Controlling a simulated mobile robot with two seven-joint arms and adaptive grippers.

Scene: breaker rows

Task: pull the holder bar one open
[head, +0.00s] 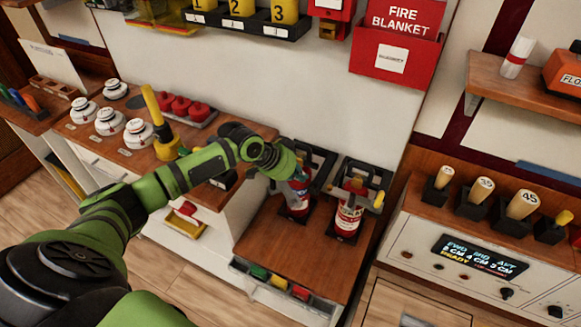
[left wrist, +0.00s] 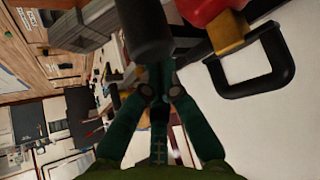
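Two red fire extinguishers stand in black holders on the wooden counter, the left one (head: 299,203) partly behind my arm and the right one (head: 347,216) in plainer view. A black looped holder bar (head: 323,166) shows at the left extinguisher and another (head: 378,178) at the right one. No number on the bars is readable. My left gripper (head: 297,174) is at the left extinguisher's top, beside its bar. In the left wrist view, its fingers (left wrist: 158,75) converge behind a dark rounded part that hides the fingertips. A black loop (left wrist: 255,88) lies to their right. My right gripper is out of view.
Left are white round knobs (head: 138,133), a yellow lever (head: 152,104) and red knobs (head: 181,105). A red fire blanket box (head: 394,58) hangs above. A console with wooden-topped handles (head: 481,189) stands right. Bare counter (head: 270,240) lies before the holders.

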